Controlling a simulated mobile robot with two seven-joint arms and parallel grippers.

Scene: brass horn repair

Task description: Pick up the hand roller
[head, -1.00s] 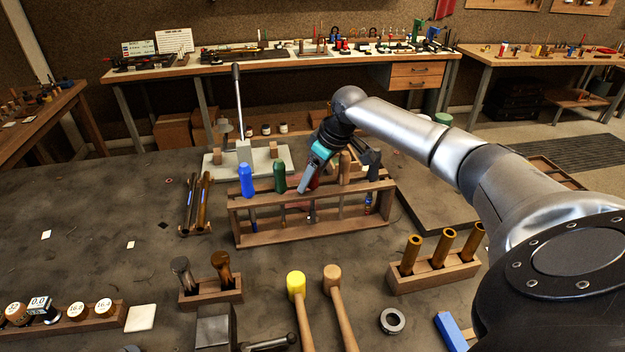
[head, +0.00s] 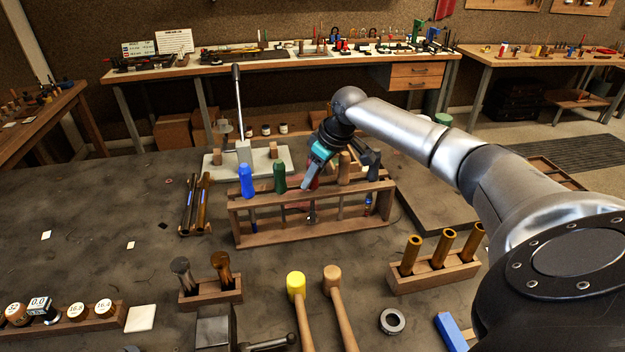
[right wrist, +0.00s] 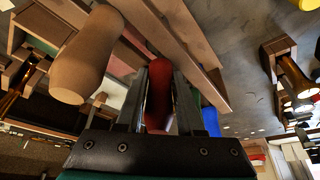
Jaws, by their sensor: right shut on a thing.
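The hand roller appears to be the tool with the red handle (head: 314,177). It stands in the middle of the wooden tool rack, with a small metal head (head: 311,218) low between the rails. My right gripper (head: 309,184) reaches down to it from above and is shut on the red handle. In the right wrist view the red handle (right wrist: 158,92) lies between the two fingers of my right gripper (right wrist: 159,85). The fingers hide part of the handle in the head view. My left gripper is not in view.
The wooden rack (head: 300,236) also holds a blue handle (head: 246,180), a green handle (head: 280,177), a wooden handle (head: 344,168) and a dark handle (head: 374,163), close beside my gripper. Two mallets (head: 297,284) lie in front.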

